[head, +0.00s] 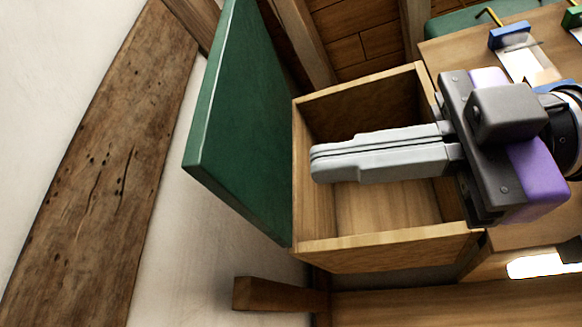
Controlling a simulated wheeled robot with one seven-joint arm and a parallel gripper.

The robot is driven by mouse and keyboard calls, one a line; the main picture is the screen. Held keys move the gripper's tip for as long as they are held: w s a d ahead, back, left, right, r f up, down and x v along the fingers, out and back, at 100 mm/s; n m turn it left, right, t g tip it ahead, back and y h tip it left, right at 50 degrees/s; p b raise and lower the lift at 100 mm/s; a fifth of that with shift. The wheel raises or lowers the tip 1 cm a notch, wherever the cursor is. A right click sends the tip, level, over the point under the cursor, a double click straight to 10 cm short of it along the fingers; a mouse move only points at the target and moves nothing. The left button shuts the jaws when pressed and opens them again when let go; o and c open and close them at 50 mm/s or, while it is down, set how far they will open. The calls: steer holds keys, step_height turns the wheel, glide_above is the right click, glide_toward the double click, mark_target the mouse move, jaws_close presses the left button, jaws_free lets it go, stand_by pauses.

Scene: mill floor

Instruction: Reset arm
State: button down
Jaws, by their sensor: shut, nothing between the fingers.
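My gripper (318,163) is in the head view, extending from the right edge toward the middle. Its two long grey fingers lie side by side, pressed together, with nothing between them. The fingers are in front of an open wooden drawer (390,247) and hide part of its inside. The visible part of the drawer's floor is bare. I cannot tell how far the fingers are above the drawer or whether they reach into it.
A green panel (240,120) stands along the drawer's left side. A wooden surface (450,52) at the upper right holds blue-ended and green-ended tools (510,38). A wooden beam (265,294) juts out below the drawer. A worn plank (110,170) crosses the pale wall at left.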

steer(key=s+d+b, duration=0.1)
steer(key=d, duration=0.5)
steer(key=shift+s+r, duration=0.15)
steer(key=shift+s, duration=0.1)
